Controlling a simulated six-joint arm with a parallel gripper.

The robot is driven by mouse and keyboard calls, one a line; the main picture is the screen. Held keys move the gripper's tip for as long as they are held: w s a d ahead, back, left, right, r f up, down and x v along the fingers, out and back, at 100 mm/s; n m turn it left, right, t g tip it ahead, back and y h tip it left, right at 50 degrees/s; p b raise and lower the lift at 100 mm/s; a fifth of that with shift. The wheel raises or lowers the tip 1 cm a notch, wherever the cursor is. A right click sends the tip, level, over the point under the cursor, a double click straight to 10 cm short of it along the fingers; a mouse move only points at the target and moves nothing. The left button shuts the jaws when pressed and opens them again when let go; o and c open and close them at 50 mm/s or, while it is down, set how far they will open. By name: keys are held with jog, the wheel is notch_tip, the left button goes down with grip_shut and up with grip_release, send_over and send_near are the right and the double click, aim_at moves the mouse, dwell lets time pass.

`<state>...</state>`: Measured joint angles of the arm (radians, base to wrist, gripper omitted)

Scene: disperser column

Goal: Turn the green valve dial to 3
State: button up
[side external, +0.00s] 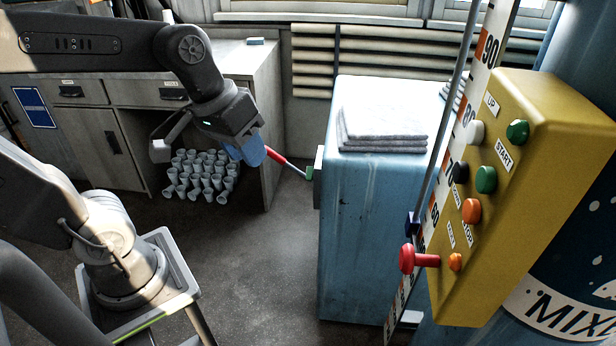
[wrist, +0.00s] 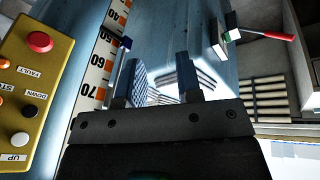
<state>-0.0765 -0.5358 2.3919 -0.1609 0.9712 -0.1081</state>
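The green valve dial (side external: 310,173) sits on a pale plate on the left side of the blue cabinet. A thin lever with a red handle (side external: 276,157) sticks out from it, up and to the left. In the wrist view the green dial (wrist: 233,35) and the red handle (wrist: 280,36) are at upper right. No dial numbers can be read. My gripper (side external: 250,150) has blue fingers and overlaps the handle's end in the side view. In the wrist view my gripper (wrist: 163,65) has its fingers apart, with the handle outside them to the right.
The blue cabinet (side external: 350,240) carries folded grey cloths (side external: 385,125). A yellow button panel (side external: 535,150) and a numbered scale (side external: 430,210) stand at right. A bench (side external: 130,135) with several cups (side external: 200,175) below is behind my arm. The floor (side external: 265,270) between is clear.

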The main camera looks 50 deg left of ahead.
aim_at(311, 174)
jog(key=shift+o, duration=0.6)
jog(key=w+a+f+n+g+h, duration=0.1)
jog(key=w+n+h, duration=0.1)
jog(key=w+n, duration=0.2)
jog(key=w+a+f+n+g+h, duration=0.1)
jog(key=w+f+n+g+h, duration=0.1)
jog(key=w, duration=0.6)
jog(key=n+h, duration=0.1)
jog(key=n, duration=0.1)
jog(key=shift+w+a+f+n, duration=0.2)
jog(key=shift+a+n, duration=0.15)
jog(key=shift+n, duration=0.05)
jog(key=w+a+f+n+t+h, duration=0.6)
jog(key=w+a+f+n+h, duration=0.2)
jog(key=w+a+f+n, duration=0.7)
jog(key=s+a+f+n+t+y, duration=0.35)
jog(key=a+f+n+t, duration=0.35)
jog(key=f, duration=0.4)
jog(key=s+a+f+n+t+y, duration=0.2)
jog(key=s+a+f+n+t, duration=0.3)
jog(key=a+f+n, duration=0.55)
jog(key=d+f+x, duration=0.2)
jog(key=x, duration=1.2)
jog(key=shift+m, duration=0.45)
jog(key=shift+s+d+f, duration=0.1)
jog(key=shift+d+f, duration=0.05)
grip_shut()
